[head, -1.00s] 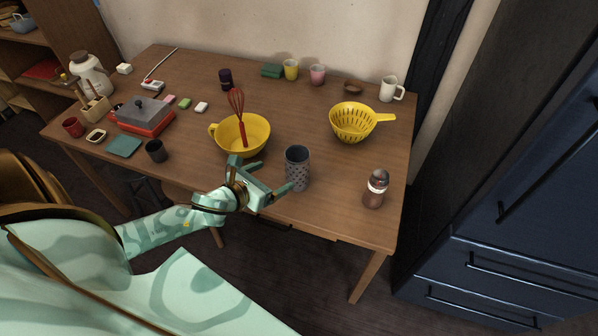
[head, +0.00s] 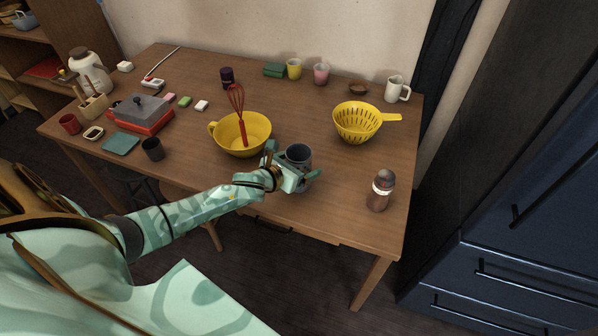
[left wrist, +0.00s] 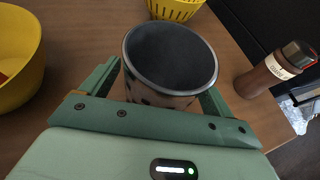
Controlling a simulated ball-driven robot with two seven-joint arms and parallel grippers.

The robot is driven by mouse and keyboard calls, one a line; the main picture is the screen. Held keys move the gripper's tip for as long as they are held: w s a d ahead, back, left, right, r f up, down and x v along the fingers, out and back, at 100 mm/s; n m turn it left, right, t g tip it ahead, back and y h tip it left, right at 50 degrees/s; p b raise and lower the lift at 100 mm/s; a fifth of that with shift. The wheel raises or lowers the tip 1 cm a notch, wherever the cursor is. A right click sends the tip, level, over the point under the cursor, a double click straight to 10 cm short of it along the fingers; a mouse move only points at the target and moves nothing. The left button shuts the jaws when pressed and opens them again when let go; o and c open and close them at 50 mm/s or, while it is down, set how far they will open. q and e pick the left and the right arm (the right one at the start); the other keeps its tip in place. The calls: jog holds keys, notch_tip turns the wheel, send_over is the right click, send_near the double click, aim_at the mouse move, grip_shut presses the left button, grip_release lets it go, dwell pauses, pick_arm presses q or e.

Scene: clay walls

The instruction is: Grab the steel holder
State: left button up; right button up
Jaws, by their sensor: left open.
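The steel holder (head: 298,154) is a grey, perforated upright cylinder near the front edge of the wooden table, and its dark open top shows. In the left wrist view the holder (left wrist: 170,58) stands between the fingers. My left gripper (head: 294,171) is open around the holder, one finger on each side. In the left wrist view the gripper (left wrist: 162,85) has its fingers along both sides of the holder; I cannot tell whether they touch it. The lower part of the holder is hidden by the gripper. My right gripper is not in view.
A yellow bowl (head: 258,128) with a red whisk (head: 238,101) stands just left of the holder. A yellow colander (head: 352,124) is behind it to the right. A brown bottle (head: 379,193) stands to the right. Table between holder and bottle is clear.

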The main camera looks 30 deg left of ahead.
pick_arm(q)
jog(key=c, duration=1.1)
